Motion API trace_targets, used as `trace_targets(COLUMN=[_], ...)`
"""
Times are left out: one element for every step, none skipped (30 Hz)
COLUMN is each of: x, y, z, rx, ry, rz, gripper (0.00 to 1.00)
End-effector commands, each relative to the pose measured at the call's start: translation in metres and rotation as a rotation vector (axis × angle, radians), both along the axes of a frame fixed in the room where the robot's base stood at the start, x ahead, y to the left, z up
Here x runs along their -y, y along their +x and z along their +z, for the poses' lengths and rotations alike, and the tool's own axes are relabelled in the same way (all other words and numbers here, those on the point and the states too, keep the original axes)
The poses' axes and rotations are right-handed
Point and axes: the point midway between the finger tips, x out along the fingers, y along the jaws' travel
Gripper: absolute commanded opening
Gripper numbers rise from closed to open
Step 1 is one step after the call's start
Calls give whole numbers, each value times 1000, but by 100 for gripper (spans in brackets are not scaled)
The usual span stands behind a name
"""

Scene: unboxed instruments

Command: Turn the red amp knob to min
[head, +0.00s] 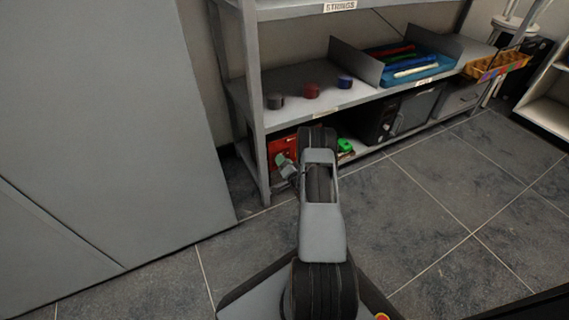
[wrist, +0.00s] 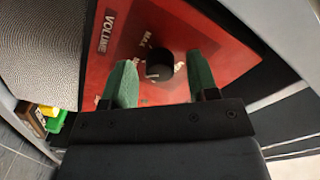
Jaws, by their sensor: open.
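The red amp (head: 283,150) stands on the lowest shelf in the head view, partly hidden by my arm. In the wrist view its red panel (wrist: 100,68) fills the upper middle, with a VOLUME label at the left. The black round knob (wrist: 164,66) sits on this panel, with a white mark at its left and the word MAX above left. A MIN label is not clearly readable. My gripper (wrist: 161,78) is open, its green fingers to the left and right of the knob, with gaps visible on both sides. In the head view my gripper (head: 287,165) is at the amp's front.
The shelf board (head: 388,92) is just above the amp, and a shelf post (head: 256,135) stands at its left. A green item (head: 345,146) lies right of the amp. A black box (head: 380,118) stands farther right. The tiled floor (head: 425,190) in front is clear.

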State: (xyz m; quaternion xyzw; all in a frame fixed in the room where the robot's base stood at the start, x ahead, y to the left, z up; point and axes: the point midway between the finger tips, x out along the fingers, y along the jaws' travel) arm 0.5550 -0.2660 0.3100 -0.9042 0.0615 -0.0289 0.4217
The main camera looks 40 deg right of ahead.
Motion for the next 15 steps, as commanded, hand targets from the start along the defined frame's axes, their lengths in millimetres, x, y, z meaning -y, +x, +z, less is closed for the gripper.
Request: trace_targets(x=[0,0,0,0,0,0,0,0,0,0,0,0,0,0,0], y=[0,0,0,0,0,0,0,0,0,0,0,0,0,0,0], z=[0,0,0,0,0,0,0,0,0,0,0,0,0,0,0], rx=[0,0,0,0,0,0,0,0,0,0,0,0,0,0,0], ry=[0,0,0,0,0,0,0,0,0,0,0,0,0,0,0], rz=[0,0,0,0,0,0,0,0,0,0,0,0,0,0,0], gripper=[54,54,54,54,54,52,49,46,42,40,37,33,30,27,23])
